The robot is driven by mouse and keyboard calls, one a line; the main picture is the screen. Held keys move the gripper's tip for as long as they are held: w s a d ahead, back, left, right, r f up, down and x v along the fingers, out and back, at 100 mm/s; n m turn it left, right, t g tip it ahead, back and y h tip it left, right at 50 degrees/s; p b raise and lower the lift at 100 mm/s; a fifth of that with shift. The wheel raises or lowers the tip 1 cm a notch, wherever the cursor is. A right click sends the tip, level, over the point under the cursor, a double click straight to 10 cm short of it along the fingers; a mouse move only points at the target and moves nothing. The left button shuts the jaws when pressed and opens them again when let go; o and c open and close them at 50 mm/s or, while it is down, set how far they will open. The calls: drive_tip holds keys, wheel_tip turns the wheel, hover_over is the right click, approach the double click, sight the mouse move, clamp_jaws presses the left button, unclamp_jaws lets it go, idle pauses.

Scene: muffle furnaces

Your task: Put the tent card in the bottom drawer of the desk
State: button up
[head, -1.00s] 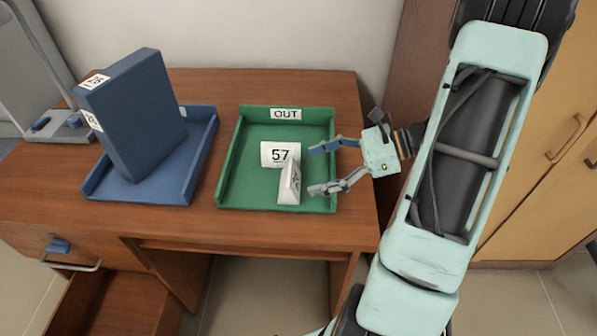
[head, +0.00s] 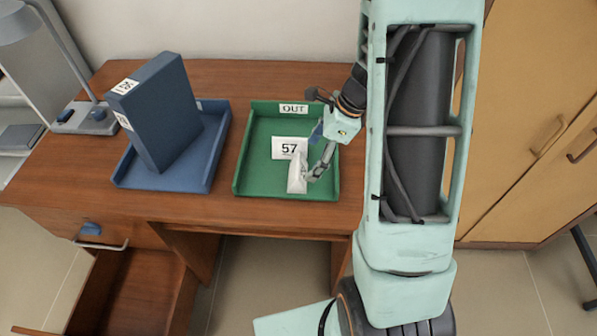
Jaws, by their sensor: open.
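A white folded tent card (head: 297,178) stands in the green tray (head: 235,185), towards the tray's front. A white card marked 57 (head: 289,148) is just behind it in the same tray. My gripper (head: 314,154) is open over the right part of the tray. Its nearer finger is close to the tent card's right side; I cannot tell whether they touch. An open, empty-looking drawer (head: 128,285) sticks out low at the left of the desk (head: 240,212).
A blue tray (head: 205,180) with a tilted blue binder (head: 160,110) stands left of the green tray. A desk lamp (head: 70,115) is at the far left. A shut drawer with a handle (head: 100,245) sits above the open one. Wooden cabinets (head: 530,130) stand at the right.

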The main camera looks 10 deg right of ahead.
sight(300, 166)
drive_tip(key=x, duration=0.5)
drive_tip(key=a+x, duration=0.1)
drive_tip(key=x, duration=0.1)
drive_tip(key=shift+w+a+b, duration=0.1)
drive_tip(key=shift+w+b, duration=0.2)
drive_tip(key=shift+w, duration=0.05)
drive_tip(key=shift+c, duration=0.3)
drive_tip(key=c, duration=1)
drive_tip(key=shift+o, duration=0.2)
drive_tip(key=shift+r, duration=0.1)
drive_tip(key=shift+r, duration=0.1)
